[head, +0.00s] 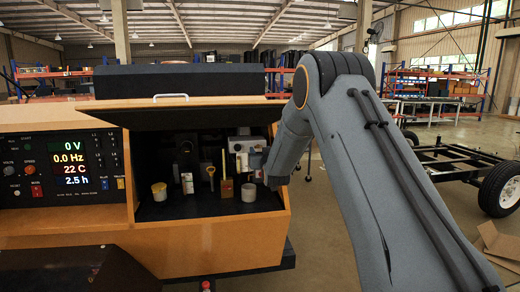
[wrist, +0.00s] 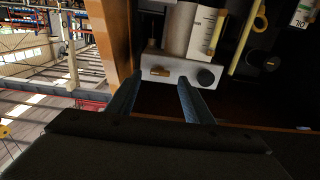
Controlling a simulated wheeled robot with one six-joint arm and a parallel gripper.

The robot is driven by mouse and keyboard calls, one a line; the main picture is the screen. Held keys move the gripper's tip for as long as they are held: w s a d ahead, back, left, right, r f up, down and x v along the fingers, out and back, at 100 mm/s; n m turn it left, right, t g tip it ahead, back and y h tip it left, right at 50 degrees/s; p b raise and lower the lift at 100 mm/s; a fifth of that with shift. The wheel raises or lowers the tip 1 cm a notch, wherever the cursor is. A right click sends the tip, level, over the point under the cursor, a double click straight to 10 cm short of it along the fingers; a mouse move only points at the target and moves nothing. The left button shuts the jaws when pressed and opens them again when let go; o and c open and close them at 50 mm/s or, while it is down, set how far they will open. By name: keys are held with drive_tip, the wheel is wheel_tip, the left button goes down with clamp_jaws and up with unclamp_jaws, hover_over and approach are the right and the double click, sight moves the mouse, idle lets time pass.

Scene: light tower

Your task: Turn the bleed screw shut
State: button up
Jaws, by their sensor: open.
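A white block (wrist: 178,74) sits in the upper middle of the wrist view, below a clear cylinder (wrist: 203,35) with a printed scale. I cannot tell for sure which is the screw. My gripper (wrist: 155,84) is open and empty. Its two fingers point at the block's front, with the brass fitting roughly between and beyond their tips. In the head view the white unit (head: 244,148) is at the right inside the compartment; my arm hides the fingertips.
The compartment has an orange side wall (wrist: 110,35) close on the left of my gripper. A raised black lid (head: 200,116) hangs above the opening. A white cup (head: 159,191) and several small items stand on the dark floor. A control panel (head: 62,166) is at the left.

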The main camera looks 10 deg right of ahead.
sight(259, 148)
drive_tip(key=shift+w, duration=1.6)
drive_tip(key=c, duration=1)
drive_tip(key=shift+c, duration=0.2)
